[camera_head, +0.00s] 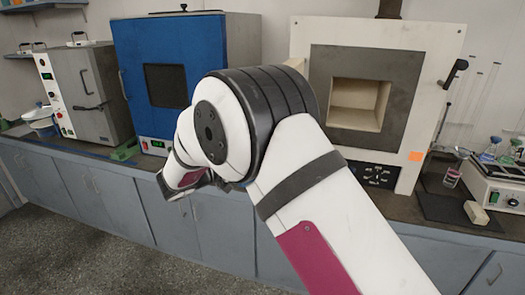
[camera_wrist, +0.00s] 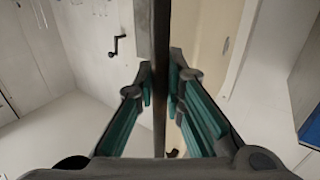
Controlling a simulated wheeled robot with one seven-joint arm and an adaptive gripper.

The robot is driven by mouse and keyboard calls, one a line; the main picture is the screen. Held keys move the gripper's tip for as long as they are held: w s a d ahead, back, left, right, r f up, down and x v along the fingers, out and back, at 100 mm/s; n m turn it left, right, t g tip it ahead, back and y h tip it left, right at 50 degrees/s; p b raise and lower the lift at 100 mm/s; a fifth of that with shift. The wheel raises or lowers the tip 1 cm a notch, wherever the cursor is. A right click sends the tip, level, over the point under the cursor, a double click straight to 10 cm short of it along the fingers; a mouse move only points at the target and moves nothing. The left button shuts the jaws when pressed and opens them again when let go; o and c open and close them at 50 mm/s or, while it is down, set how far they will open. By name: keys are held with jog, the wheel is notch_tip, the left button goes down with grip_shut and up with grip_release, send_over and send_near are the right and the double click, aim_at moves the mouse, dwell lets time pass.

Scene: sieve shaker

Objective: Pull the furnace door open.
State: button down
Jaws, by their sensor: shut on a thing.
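The furnace (camera_head: 408,90) is a cream-white box on the bench at right of centre in the head view. Its grey front (camera_head: 412,68) surrounds a square, lit chamber opening (camera_head: 357,103), which is uncovered. I cannot make out the door clearly; my arm covers the furnace's left side. In the wrist view, my gripper (camera_wrist: 161,100) has its teal-padded fingers on both sides of a dark upright bar (camera_wrist: 161,40) and is shut on it. I cannot tell whether this bar is the door's handle or edge. The head view hides my fingers behind my arm.
A black crank lever (camera_head: 455,73) sits at the furnace's right side. A blue oven (camera_head: 168,45) and a grey cabinet (camera_head: 85,90) stand on the bench to the left. Glassware (camera_head: 490,150) and a white instrument (camera_head: 495,185) stand at right. The floor (camera_head: 100,240) at front left is clear.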

jog(key=c, duration=1.7)
grip_release()
jog(key=shift+o, duration=0.2)
jog(key=v, duration=1.2)
